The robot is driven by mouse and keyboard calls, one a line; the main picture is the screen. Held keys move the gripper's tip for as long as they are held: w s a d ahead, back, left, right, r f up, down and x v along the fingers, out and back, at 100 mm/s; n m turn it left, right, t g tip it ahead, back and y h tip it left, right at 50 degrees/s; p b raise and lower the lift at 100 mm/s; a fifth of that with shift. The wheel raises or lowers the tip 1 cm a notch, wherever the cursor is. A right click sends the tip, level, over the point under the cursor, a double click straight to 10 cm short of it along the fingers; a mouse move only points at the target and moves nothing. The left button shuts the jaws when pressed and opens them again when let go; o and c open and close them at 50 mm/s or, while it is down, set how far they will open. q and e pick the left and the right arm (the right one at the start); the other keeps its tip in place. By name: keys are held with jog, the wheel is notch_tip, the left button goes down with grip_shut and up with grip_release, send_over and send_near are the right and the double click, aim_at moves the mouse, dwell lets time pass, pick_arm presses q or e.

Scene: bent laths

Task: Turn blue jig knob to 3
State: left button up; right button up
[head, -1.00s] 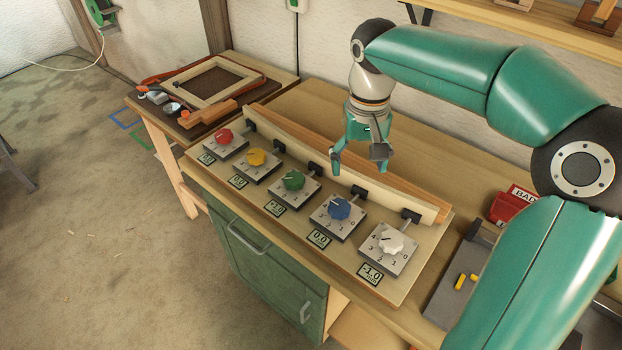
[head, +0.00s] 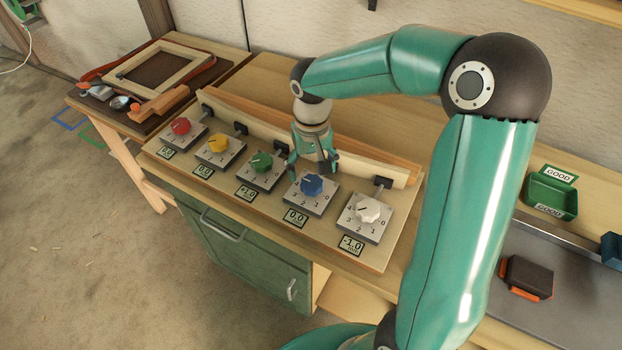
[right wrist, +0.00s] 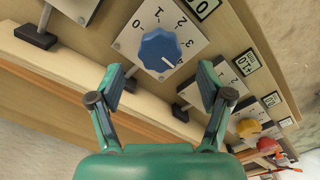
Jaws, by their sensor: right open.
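The blue knob (head: 312,185) sits on a square pale dial plate numbered 0 to 4, fourth from the left in a row of knobs. It also shows in the right wrist view (right wrist: 157,50), where its white mark appears to point near the 4. The display below it (head: 295,218) reads 0.0. My right gripper (head: 314,169) is open and empty, just above and behind the blue knob. In the right wrist view its fingers (right wrist: 159,76) are spread, with the knob ahead between them; I see no contact. My left gripper is not in view.
Red (head: 181,126), yellow (head: 219,143) and green (head: 261,161) knobs stand to the left, a white knob (head: 368,210) close on the right. A curved lath (head: 340,157) runs behind them. A green tray (head: 552,197) and a dark block (head: 527,276) lie at right.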

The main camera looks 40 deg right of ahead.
aim_at(312, 182)
jog(key=shift+f, duration=2.35)
jog(key=c, duration=1.1)
jog(key=shift+a, duration=0.15)
jog(key=shift+c, duration=0.3)
jog(key=shift+n, duration=0.3)
jog(key=n, duration=0.3)
jog(key=shift+b, duration=0.4)
jog(key=n, duration=0.5)
